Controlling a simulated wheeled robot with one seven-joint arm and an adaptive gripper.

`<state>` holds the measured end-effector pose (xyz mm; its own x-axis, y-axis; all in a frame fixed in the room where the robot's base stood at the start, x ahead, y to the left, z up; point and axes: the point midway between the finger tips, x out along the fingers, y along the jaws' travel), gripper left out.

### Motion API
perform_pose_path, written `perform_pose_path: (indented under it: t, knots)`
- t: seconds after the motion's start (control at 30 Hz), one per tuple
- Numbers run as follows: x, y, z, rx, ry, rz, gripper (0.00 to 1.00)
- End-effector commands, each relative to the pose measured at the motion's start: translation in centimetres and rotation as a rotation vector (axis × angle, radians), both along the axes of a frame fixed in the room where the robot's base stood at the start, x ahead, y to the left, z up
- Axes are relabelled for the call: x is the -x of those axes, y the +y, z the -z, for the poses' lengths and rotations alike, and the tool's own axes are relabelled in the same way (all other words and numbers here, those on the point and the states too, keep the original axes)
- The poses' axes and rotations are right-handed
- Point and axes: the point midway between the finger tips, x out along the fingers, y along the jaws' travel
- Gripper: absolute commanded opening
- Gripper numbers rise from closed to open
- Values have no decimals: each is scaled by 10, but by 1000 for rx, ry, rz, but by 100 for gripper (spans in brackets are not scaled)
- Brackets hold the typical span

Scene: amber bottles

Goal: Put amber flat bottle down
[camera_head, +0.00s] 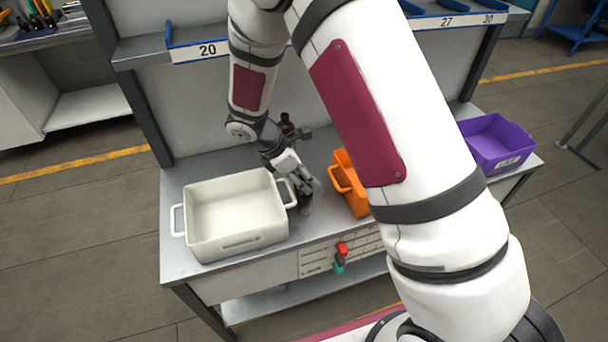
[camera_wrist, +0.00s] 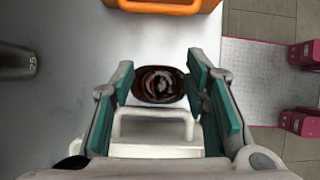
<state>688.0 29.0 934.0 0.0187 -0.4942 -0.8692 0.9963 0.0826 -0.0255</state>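The amber flat bottle (camera_wrist: 159,84) shows from above in the wrist view as a dark brown oval with a round top. It lies between the two teal finger pads of my gripper (camera_wrist: 160,92). The pads appear to touch it on both sides. In the head view my gripper (camera_head: 304,192) points down low over the grey table (camera_head: 222,168), between the white bin and the orange bin. The bottle between the fingers cannot be made out there, and I cannot tell whether its base touches the table.
The white bin (camera_head: 235,243) is close on the left; its handle (camera_wrist: 152,115) shows just below the bottle. The orange bin (camera_head: 347,181) is close on the right. A dark brown bottle (camera_head: 287,123) stands behind my gripper. A purple bin (camera_head: 497,142) is farther right.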

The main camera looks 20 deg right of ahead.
Motion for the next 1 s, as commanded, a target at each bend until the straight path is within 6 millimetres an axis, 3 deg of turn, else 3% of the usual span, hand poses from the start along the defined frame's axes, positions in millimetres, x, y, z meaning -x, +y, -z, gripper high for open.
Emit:
perform_pose_path:
  t: [0.27, 0.7, 1.0]
  knots:
    - [-1, 3, -7, -1, -3, -1, 42]
    - [0, 44, -79, -1, -5, -2, 42]
    - [2, 59, -106, 0, -1, 0, 42]
